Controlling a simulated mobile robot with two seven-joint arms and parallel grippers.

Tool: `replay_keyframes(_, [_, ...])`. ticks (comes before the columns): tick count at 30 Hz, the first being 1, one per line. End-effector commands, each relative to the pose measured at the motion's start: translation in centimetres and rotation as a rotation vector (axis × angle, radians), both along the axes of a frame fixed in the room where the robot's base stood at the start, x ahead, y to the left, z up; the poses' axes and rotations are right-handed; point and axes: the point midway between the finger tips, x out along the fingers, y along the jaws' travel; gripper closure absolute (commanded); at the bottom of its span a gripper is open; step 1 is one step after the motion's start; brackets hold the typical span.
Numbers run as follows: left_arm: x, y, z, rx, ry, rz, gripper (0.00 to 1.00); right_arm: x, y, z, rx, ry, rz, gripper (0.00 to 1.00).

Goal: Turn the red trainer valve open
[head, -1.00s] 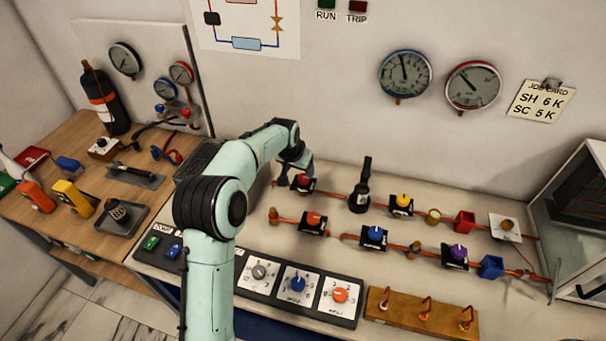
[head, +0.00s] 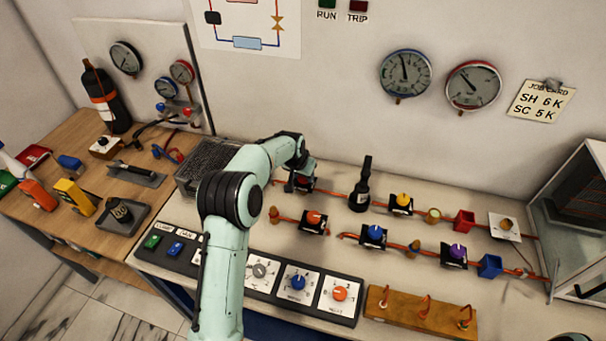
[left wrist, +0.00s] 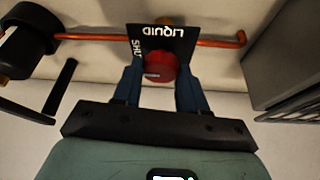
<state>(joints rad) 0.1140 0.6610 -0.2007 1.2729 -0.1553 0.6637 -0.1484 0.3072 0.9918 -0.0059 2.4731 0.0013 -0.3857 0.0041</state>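The red valve knob (left wrist: 160,67) sits on a black plate (left wrist: 162,40) lettered "LIQUID" and "SHUT", on a copper pipe. My left gripper (left wrist: 160,78) is at this valve, its two dark blue fingers on either side of the red knob in the left wrist view. The knob fills the gap between them; I cannot tell whether they press on it. In the head view my left gripper (head: 300,184) hides the red knob and covers most of its plate.
A black bottle-shaped thing (head: 361,185) stands just right of the valve. Other valves have orange (head: 314,217), blue (head: 375,232), yellow (head: 403,199) and purple (head: 458,251) knobs. A dark mesh box (head: 208,160) is close on the left. A dial panel (head: 265,292) lies in front.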

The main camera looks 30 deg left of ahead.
Motion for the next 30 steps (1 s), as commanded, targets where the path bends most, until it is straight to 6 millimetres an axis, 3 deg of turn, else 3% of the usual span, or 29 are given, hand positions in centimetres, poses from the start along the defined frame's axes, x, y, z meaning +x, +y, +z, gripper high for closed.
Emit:
replay_keyframes(14, [0.02, -0.22, 0.04, 0.001, 0.001, 0.129, 0.88, -0.08, 0.0, -0.07, 0.0, 0.001, 0.0, 0.32])
replay_keyframes(30, [0.28, -0.49, 0.15, 0.004, -0.001, 0.618, 0.88, 0.7, 0.0, 0.55, 0.001, -0.008, 0.0, 0.32])
